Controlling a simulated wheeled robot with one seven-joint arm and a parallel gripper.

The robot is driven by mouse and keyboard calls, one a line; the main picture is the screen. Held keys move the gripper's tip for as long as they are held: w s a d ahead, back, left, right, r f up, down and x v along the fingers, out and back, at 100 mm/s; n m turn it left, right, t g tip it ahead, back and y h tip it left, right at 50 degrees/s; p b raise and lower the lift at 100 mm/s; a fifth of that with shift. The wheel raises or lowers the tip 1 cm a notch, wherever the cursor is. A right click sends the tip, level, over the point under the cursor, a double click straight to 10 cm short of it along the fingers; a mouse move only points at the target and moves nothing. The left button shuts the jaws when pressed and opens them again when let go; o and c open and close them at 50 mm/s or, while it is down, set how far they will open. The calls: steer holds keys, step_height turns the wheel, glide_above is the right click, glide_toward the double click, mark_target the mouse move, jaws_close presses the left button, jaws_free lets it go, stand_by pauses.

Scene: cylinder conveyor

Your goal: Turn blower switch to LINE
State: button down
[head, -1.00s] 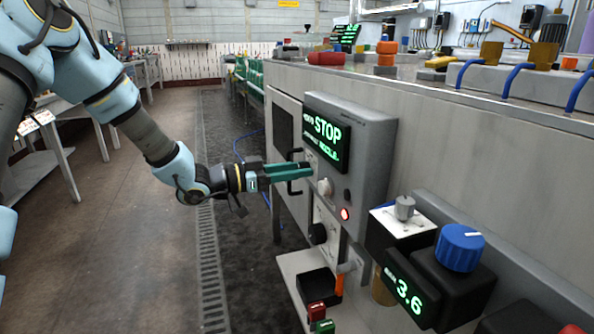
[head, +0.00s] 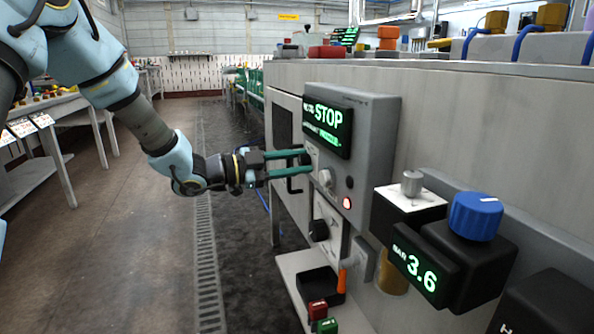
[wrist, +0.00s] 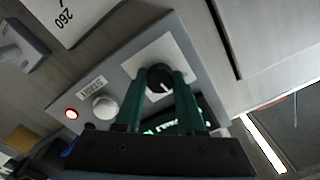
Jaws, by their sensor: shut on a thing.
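A black rotary knob (wrist: 160,77) with a white mark sits on a pale square plate on the grey control box (head: 381,130). I take it to be the blower switch; I cannot read its position labels. My gripper (head: 308,163) reaches the box from the left, below the green-lit STOP display (head: 328,123). In the wrist view my gripper (wrist: 162,76) has its two green fingers on either side of the knob, shut on it. In the head view the fingers hide the knob.
A pale round START button (wrist: 104,107) and a lit red lamp (wrist: 71,114) are beside the knob. A blue dial (head: 476,216) and a 3.6 BAR display (head: 415,267) stand at the right. The floor (head: 130,240) at left is clear.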

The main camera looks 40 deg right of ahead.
steer(key=shift+f+m+b, duration=0.1)
steer(key=shift+m+b, duration=0.25)
steer(key=shift+m, duration=0.15)
steer(key=c, duration=0.5)
jaws_free()
steer(key=shift+a, duration=0.1)
steer(key=p+v, duration=0.1)
steer(key=v, duration=0.9)
steer(key=shift+w+a+p, duration=0.2)
steer(key=shift+a+p, duration=0.1)
